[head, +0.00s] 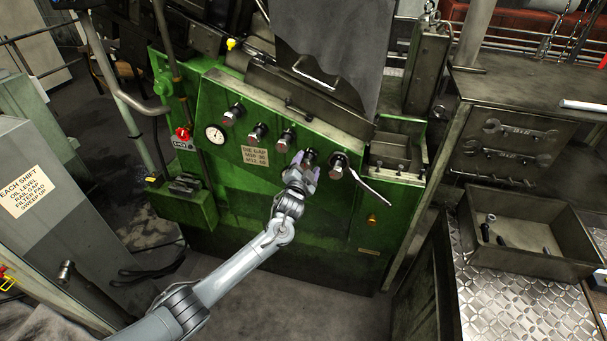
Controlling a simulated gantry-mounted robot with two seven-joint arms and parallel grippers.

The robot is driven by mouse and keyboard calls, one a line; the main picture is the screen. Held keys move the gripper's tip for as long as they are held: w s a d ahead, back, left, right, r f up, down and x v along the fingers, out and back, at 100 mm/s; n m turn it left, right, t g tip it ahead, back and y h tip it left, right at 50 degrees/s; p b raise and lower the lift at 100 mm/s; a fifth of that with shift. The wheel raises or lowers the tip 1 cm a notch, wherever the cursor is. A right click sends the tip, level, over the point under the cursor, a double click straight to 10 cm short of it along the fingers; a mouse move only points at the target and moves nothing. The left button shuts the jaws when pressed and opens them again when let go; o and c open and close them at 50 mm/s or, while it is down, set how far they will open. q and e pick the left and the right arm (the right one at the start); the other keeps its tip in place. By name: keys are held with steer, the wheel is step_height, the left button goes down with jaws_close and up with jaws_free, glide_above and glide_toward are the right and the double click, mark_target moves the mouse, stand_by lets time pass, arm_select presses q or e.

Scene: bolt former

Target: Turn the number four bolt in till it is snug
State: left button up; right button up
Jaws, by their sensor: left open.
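A row of several dark bolts with shiny heads runs across the green machine front (235,170), sloping down to the right. The fourth bolt from the left (310,155) has my left gripper (306,165) right at it. The gripper's light purple fingers are open, one to either side of the bolt's lower part; I cannot tell whether they touch it. The arm partly hides the panel below. The fifth bolt (338,162) is just to the right, with a silver wrench (371,188) slanting down from it. My right gripper is not in view.
A round gauge (215,134) and red knob (183,133) sit left of the bolts. A gap label (255,156) is below them. A grey tray (520,262) with loose bolts stands on the right bench. The floor in front is mostly clear.

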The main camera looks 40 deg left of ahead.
arm_select(q)
steer(key=v, duration=1)
steer(key=shift+s+d, duration=0.15)
steer(key=shift+s, duration=0.1)
